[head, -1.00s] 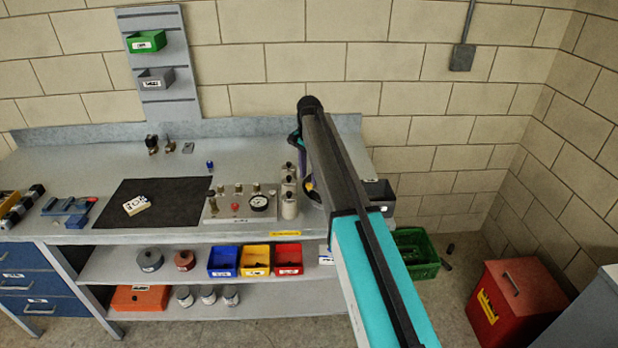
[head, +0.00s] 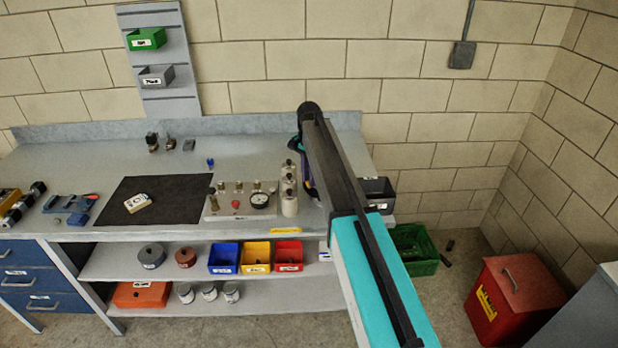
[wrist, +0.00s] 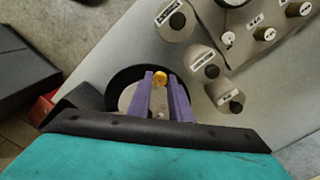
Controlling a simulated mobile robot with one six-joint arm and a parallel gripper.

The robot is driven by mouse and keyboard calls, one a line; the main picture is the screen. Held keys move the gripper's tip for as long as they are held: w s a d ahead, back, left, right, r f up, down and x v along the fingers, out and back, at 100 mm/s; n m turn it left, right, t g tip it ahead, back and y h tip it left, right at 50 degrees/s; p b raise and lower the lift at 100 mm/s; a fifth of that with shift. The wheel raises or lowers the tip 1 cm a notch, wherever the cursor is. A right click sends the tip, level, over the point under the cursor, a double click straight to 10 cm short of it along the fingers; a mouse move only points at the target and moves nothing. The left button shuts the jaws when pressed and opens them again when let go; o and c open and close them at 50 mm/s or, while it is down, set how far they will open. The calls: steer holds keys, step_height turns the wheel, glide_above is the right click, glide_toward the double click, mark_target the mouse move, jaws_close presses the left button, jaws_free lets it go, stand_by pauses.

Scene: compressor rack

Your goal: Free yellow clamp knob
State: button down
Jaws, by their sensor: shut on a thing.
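The yellow clamp knob (wrist: 160,77) is a small round knob in the wrist view. It sits between the tips of the purple fingers of my gripper (wrist: 160,80), which is shut on it. Around and under the fingers is a round fitting with a black rim (wrist: 124,76) and a pale inside. My fingers cover much of this fitting, so its lower part is hidden. In the head view my own arm hides the knob and most of the gripper, at the right end of the bench.
Several pale canisters (head: 289,203) stand just left of my arm. A panel with a gauge (head: 259,200) and valves is beside them. A grey bin (head: 378,192) is close on the right. The black mat (head: 170,203) holds a small white labelled block (head: 138,202).

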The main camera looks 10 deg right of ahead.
steer(key=shift+n, duration=0.5)
steer(key=n+b, duration=0.1)
steer(key=n, duration=0.2)
steer(key=shift+n+b, duration=0.3)
steer(key=shift+b, duration=0.1)
steer(key=n+b, duration=0.1)
steer(key=n, duration=0.3)
steer(key=n+b, duration=0.1)
steer(key=n, duration=0.3)
steer(key=shift+n, duration=0.4)
steer(key=n, duration=0.4)
steer(key=shift+n+b, duration=0.3)
steer(key=shift+w, duration=0.1)
steer(key=c, duration=1.6)
jaws_free()
